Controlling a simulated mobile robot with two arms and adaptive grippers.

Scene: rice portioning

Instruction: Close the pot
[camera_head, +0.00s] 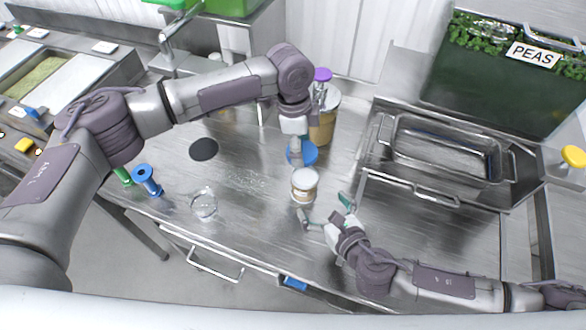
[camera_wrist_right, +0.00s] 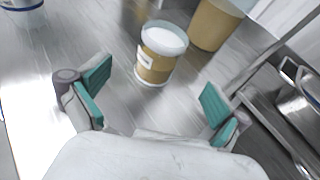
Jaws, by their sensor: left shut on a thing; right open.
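The small pot (camera_head: 304,187) has a tan label and stands upright on the steel table. Its top looks pale white in the right wrist view (camera_wrist_right: 158,66). My left gripper (camera_head: 297,150) is shut on a blue round lid (camera_head: 309,154), just behind and apart from the pot in the head view. The gripper hides part of the lid. My right gripper (camera_head: 325,209) is open and empty in front of the pot. In the right wrist view its two teal-padded fingers (camera_wrist_right: 155,92) are spread, with the pot beyond them, untouched.
A large tan container (camera_head: 327,128) with a purple-topped tool (camera_head: 322,75) stands behind the lid. A steel tray (camera_head: 400,170) sits to the right. A black disc (camera_head: 204,149), a clear vessel (camera_head: 204,204) and a blue spool-like object (camera_head: 147,180) are to the left.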

